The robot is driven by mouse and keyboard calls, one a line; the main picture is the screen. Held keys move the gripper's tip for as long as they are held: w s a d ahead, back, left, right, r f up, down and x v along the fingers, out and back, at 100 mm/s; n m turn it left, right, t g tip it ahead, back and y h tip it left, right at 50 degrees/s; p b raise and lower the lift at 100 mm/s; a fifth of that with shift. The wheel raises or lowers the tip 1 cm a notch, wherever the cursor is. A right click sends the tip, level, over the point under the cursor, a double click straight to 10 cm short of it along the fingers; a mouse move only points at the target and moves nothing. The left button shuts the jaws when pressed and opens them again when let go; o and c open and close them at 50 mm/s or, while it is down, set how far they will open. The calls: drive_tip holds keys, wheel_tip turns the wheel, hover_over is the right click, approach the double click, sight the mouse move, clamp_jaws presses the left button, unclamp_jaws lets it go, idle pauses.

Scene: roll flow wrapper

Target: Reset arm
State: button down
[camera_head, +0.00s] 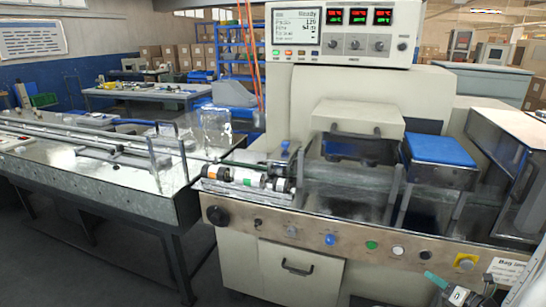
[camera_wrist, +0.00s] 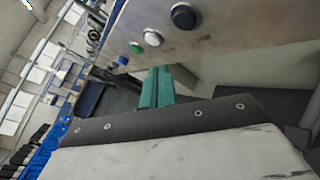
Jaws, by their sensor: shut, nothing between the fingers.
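My gripper (camera_head: 432,278) is at the bottom right of the head view, low in front of the wrapper machine's control panel (camera_head: 300,228). Its two teal fingers also show in the wrist view (camera_wrist: 157,88), side by side and closed, with nothing seen between them. In the head view the fingers look apart from the panel, below its black knob (camera_head: 425,255).
The panel carries a blue button (camera_head: 330,239), a green button (camera_head: 371,245), a white button (camera_head: 397,251) and a yellow-framed button (camera_head: 466,262). A long metal infeed table (camera_head: 110,165) stands at left. Dark open floor (camera_head: 60,260) lies at front left.

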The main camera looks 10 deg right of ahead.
drive_tip(key=s+a+r+n+g+y, duration=0.35)
drive_tip(key=a+r+n+g, duration=0.4)
drive_tip(key=a+n, duration=0.3)
drive_tip(key=s+a+r+n+g+y, duration=0.2)
drive_tip(key=a+r+n+g+y, duration=0.3)
drive_tip(key=a+r+n, duration=0.5)
drive_tip(key=s+a+r+n+g+h, duration=0.1)
drive_tip(key=s+a+r+n+h, duration=0.4)
drive_tip(key=r+n, duration=0.4)
drive_tip(key=s+a+r+n+g+h, duration=0.1)
drive_tip(key=s+a+r+n+h, duration=0.5)
drive_tip(key=a+r+n, duration=0.3)
drive_tip(key=shift+s+r+n+h, duration=0.3)
drive_tip(key=shift+n+h, duration=0.45)
drive_tip(key=shift+n, duration=0.3)
